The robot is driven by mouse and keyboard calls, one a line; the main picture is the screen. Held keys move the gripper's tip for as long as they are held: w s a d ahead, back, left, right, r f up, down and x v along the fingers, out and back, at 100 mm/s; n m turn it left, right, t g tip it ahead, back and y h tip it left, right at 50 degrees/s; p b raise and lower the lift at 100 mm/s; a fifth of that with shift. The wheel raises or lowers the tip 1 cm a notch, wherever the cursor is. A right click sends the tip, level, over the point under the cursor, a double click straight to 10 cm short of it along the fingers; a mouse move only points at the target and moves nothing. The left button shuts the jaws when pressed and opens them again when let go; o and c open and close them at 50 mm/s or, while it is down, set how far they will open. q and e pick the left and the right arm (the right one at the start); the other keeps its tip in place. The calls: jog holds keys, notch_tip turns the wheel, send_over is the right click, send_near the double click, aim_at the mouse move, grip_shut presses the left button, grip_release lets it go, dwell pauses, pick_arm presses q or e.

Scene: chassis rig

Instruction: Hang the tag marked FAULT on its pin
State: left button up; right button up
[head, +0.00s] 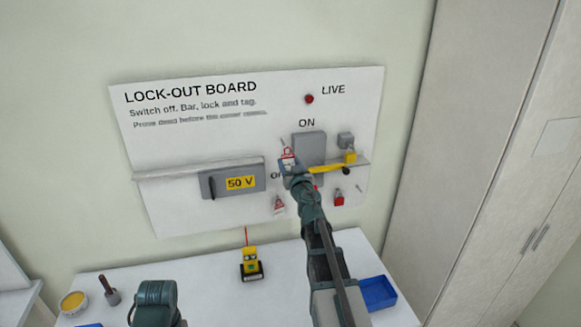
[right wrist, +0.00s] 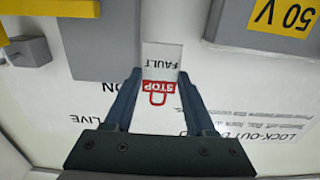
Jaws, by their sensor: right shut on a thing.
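The white tag marked FAULT (right wrist: 162,56), with a red STOP and padlock sign, is between the fingers of my right gripper (right wrist: 158,80). In the head view my right gripper (head: 289,166) is shut on this tag (head: 288,154) in front of the board, left of the grey switch plate. A thin pin-like mark (head: 282,142) shows just above the tag; I cannot tell whether they touch. Another red and white tag (head: 279,205) is lower on the board. A short pin (head: 360,187) stands out at lower right.
The lock-out board (head: 190,120) carries a ledge, a grey 50 V box (head: 222,185), a switch plate (head: 309,145), a yellow bar (head: 326,168), a yellow padlock (head: 350,157) and a red padlock (head: 339,199). A yellow tester (head: 250,265) and blue tray (head: 377,292) are on the table (head: 205,275).

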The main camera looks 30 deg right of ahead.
jog(key=shift+f+x, duration=0.2)
jog(key=shift+x, duration=2.55)
jog(key=shift+w+d+f+b, duration=0.2)
jog(key=shift+w+b, duration=0.2)
jog(key=shift+w, duration=0.1)
jog(key=o, duration=1.2)
jog(key=shift+o, duration=1)
jog(key=shift+a, duration=0.1)
jog(key=shift+s, duration=0.15)
